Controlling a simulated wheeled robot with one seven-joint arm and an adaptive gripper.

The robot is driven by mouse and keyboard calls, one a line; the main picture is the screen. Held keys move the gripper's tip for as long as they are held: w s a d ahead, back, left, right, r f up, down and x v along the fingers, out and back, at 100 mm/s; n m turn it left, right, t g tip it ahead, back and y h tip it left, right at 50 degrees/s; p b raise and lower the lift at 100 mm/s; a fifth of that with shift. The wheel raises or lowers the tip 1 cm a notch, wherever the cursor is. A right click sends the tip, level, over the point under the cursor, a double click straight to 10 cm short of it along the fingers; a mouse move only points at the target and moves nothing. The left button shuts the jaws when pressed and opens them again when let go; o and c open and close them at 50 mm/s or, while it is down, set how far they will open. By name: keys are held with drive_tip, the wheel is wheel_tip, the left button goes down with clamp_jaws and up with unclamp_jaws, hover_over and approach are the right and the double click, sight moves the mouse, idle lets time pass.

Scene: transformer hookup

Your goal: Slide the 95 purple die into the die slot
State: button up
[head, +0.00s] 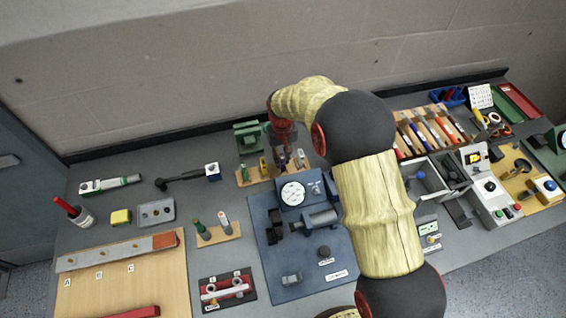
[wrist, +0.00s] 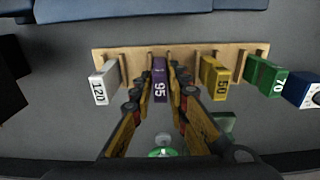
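The purple die marked 95 (wrist: 160,85) stands in a slot of the wooden die rack (wrist: 132,58), between the grey 120 die (wrist: 103,82) and the yellow 50 die (wrist: 214,77). My gripper (wrist: 161,73) has one finger close against each side of the purple die, with almost no gap visible at the tips. In the head view my gripper (head: 284,155) reaches down over the rack at the back of the bench. A green device (head: 248,137) stands just behind the rack. I cannot make out the die slot in either view.
A green 70 die (wrist: 267,75) and a blue-and-white piece (wrist: 303,90) sit right of the yellow die. A blue plate with a dial gauge (head: 292,193) lies in front of the rack.

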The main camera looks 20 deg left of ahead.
sight(282, 157)
clamp_jaws()
drive_tip(key=shift+r, duration=0.15)
drive_tip(key=shift+r+p, duration=1.25)
drive_tip(key=shift+r, duration=1.15)
